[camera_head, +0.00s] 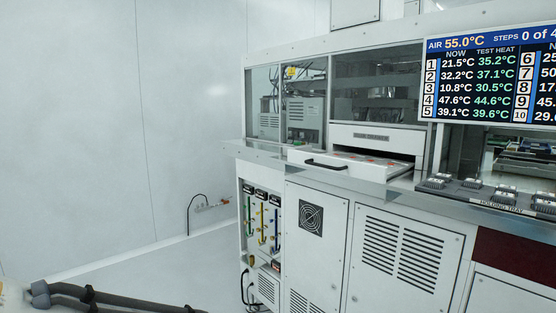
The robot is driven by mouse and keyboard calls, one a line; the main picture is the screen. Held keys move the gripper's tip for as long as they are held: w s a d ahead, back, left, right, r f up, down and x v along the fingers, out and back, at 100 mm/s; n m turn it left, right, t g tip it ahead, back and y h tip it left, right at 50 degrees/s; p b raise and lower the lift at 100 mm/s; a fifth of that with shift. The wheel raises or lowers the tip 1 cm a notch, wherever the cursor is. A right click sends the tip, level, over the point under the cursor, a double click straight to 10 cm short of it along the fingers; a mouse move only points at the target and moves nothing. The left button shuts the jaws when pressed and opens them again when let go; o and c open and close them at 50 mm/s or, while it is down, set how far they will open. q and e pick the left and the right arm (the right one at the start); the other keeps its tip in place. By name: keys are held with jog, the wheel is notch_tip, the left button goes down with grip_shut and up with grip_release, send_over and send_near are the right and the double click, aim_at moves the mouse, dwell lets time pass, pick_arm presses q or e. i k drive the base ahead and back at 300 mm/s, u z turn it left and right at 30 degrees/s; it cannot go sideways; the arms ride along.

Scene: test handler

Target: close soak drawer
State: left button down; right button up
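The soak drawer (338,172) is a white drawer in the test handler's front. It is pulled out toward the viewer, below a slot with a small dark label panel (371,137). A black bar handle (325,165) is on its front face. Small reddish items show inside the drawer, too small to make out. Neither of my grippers is in view, and nothing touches the drawer or its handle.
A counter ledge (262,153) runs along the handler. A holding tray (502,197) with several dark devices lies to the right, under a readout screen (490,75). Floor left of the cabinet looks clear.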

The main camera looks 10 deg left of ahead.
aim_at(376, 169)
jog(key=u, duration=0.1)
jog(key=i, duration=1.05)
jog(key=z, duration=0.25)
